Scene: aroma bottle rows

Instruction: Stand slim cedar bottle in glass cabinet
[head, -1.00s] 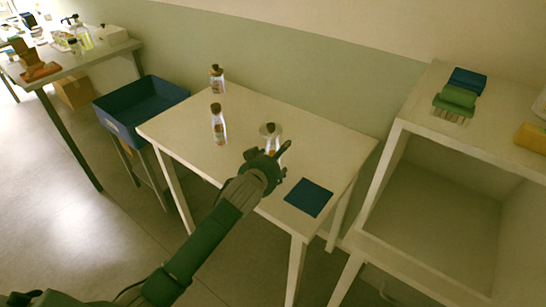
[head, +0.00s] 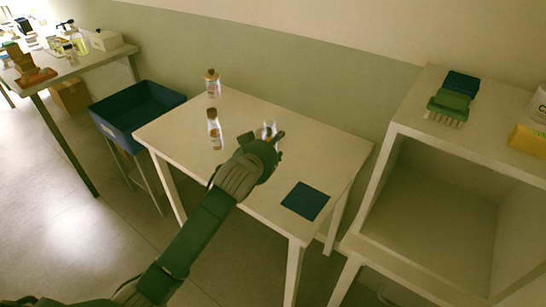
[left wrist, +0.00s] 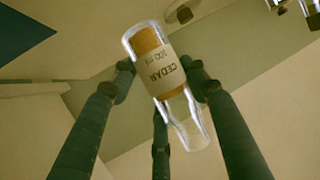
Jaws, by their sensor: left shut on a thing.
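In the left wrist view, a clear bottle (left wrist: 165,75) with amber contents and a label reading CEDAR 100 ml sits tilted between the fingers. My left gripper (left wrist: 163,80) is shut on it. In the head view my left gripper (head: 272,142) is above the right part of the white table. The bottle's clear glass (head: 269,130) shows just past the fingers, the rest hidden. A white, open-fronted cabinet (head: 372,190) stands at the right, its visible lower compartment empty. I cannot tell whether it has glass. My right gripper is not in view.
Two more bottles, one nearer (head: 214,128) and one farther (head: 212,84), stand on the white table (head: 175,130). A dark blue mat (head: 305,200) lies near its right edge. A blue bin (head: 130,105) is at left; a green brush (head: 448,105) lies on the cabinet.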

